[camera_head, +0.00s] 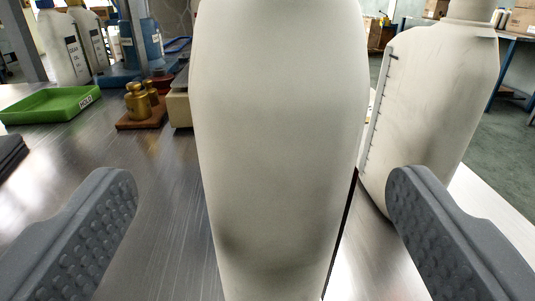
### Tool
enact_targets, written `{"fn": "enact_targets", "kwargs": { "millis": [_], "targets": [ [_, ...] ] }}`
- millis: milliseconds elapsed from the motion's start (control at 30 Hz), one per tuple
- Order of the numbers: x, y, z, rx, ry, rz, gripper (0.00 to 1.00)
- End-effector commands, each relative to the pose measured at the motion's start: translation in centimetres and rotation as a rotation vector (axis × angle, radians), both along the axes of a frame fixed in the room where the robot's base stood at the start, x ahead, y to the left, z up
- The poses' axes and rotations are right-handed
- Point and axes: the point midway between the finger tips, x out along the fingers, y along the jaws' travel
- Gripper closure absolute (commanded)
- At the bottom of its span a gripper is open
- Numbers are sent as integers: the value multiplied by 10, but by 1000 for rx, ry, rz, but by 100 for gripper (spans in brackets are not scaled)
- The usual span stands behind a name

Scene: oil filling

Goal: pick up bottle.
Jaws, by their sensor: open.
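A large cream-white bottle (280,140) stands upright very close in front of me and fills the middle of the view. Its top and its bottom are cut off by the picture's edges. My gripper (262,200) is open, with one grey studded finger on the left and one on the right of this bottle. A gap shows between each fingertip and the bottle's sides. A second cream-white bottle (435,110) with a dark graduated scale on its side stands behind the right finger.
A green tray (45,112) lies on the metal table (165,190) at the left. Labelled bottles (62,50) and a blue apparatus (140,45) stand at the back left. A dark object lies at the left edge.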

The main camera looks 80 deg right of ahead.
Motion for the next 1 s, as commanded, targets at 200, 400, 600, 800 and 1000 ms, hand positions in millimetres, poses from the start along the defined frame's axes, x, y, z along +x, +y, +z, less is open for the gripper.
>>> {"fn": "enact_targets", "kwargs": {
  "millis": [200,400,600,800,1000],
  "targets": [
    [4,-16,0,0,1,-1,18],
    [5,-22,0,-1,0,0,18],
    [8,-41,-5,0,-1,-3,18],
    [12,-58,-7,-1,0,-2,18],
    [15,-67,-6,-1,0,0,18]
  ]
}}
